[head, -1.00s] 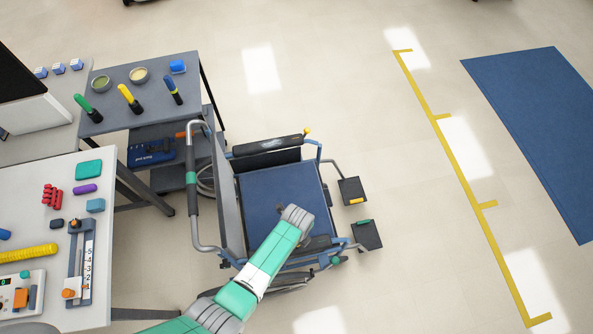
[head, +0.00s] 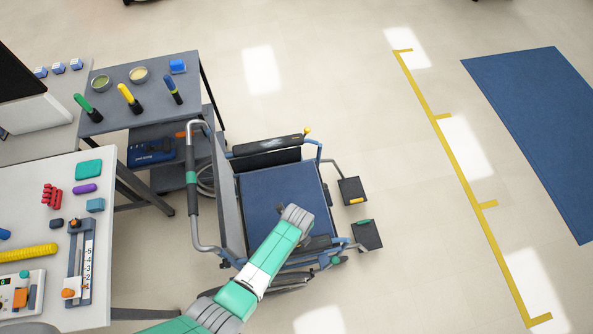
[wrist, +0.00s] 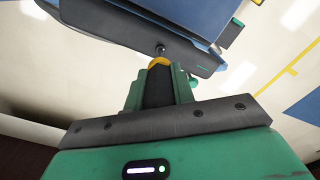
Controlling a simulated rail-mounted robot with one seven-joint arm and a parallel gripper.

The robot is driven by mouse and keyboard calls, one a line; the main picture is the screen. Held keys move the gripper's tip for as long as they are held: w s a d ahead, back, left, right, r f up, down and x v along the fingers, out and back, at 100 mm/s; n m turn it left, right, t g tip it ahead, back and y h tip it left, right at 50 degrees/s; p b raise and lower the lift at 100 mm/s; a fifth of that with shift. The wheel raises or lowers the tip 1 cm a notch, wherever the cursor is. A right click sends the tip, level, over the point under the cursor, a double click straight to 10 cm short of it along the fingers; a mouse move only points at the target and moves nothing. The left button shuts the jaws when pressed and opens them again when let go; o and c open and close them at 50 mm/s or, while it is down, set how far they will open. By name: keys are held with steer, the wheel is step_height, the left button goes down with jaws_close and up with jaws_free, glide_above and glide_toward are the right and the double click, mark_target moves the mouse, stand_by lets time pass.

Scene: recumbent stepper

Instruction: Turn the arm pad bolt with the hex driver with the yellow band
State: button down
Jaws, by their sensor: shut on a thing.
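In the wrist view my gripper (wrist: 159,92) is shut on a hex driver with a black handle (wrist: 158,88) and a yellow band (wrist: 158,62). The driver's short grey shaft (wrist: 160,50) points away from me and its tip is at the underside or edge of a dark arm pad (wrist: 125,30). The arm pad bolt is not clearly visible at the tip; I cannot tell whether the tip is seated. In the head view my arm reaches over the wheelchair-like seat (head: 280,200), beside the near arm pad (head: 318,244); my fingers and the driver are hidden there.
The far arm pad (head: 268,146) has a yellow-tipped lever at its end. Footplates (head: 366,235) stick out right. A grey table (head: 150,75) holds green, yellow and blue-handled tools. A white table (head: 120,230) with small items stands left. The floor to the right is open.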

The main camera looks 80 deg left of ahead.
steer(key=shift+f, duration=0.25)
stand_by(0.4)
steer(key=shift+f+m+b, duration=0.1)
steer(key=shift+m+b, duration=0.35)
steer(key=shift+m, duration=0.15)
steer(key=m, duration=0.7)
steer(key=shift+m, duration=0.4)
step_height(320, 180, up, 6)
steer(key=p, duration=0.5)
step_height(320, 180, up, 9)
steer(key=p, duration=0.8)
stand_by(1.8)
